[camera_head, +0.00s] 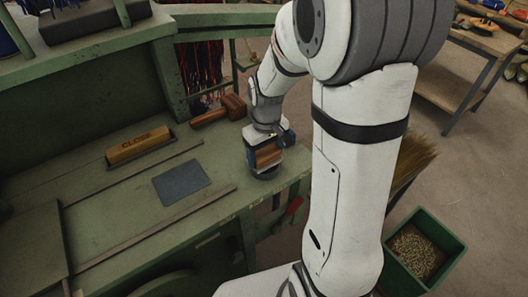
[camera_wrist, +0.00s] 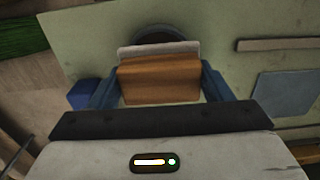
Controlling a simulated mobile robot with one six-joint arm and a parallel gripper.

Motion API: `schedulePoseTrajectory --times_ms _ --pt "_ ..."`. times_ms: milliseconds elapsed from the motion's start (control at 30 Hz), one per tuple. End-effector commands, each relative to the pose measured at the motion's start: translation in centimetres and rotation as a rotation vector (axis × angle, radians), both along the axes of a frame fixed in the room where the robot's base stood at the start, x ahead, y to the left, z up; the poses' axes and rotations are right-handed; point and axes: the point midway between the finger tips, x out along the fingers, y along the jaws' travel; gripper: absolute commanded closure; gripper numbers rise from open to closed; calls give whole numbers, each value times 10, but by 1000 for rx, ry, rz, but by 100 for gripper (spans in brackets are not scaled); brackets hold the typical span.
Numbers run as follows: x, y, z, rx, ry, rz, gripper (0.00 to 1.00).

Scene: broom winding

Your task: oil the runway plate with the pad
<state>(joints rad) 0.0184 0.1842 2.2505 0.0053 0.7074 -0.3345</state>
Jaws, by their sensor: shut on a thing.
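My gripper (camera_head: 266,146) is at the right end of the green bench, its blue fingers shut on the sides of the pad (camera_head: 268,156). In the wrist view my gripper (camera_wrist: 160,88) holds the pad (camera_wrist: 160,80), a wooden block with a pale layer along its far edge. A dark round dish (camera_head: 264,174) is under the pad; its dark rim also shows in the wrist view (camera_wrist: 166,30). I cannot tell whether pad and dish touch. The runway plate (camera_head: 182,183), flat and blue-grey, lies left of my gripper, and at the right in the wrist view (camera_wrist: 287,93).
Two thin rails (camera_head: 150,232) run along the bench on either side of the plate. A wooden block marked CLOSE (camera_head: 138,147) and a wooden mallet (camera_head: 220,109) lie behind. A green bin of grain (camera_head: 452,262) stands on the floor at right. The bench between dish and plate looks clear.

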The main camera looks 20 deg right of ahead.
Motion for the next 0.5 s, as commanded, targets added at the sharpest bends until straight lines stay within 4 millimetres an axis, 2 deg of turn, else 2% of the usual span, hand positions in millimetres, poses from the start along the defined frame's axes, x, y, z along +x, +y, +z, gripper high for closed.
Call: schedulePoseTrajectory --times_ms 500 --pt "0 0 -6 0 0 1 46"
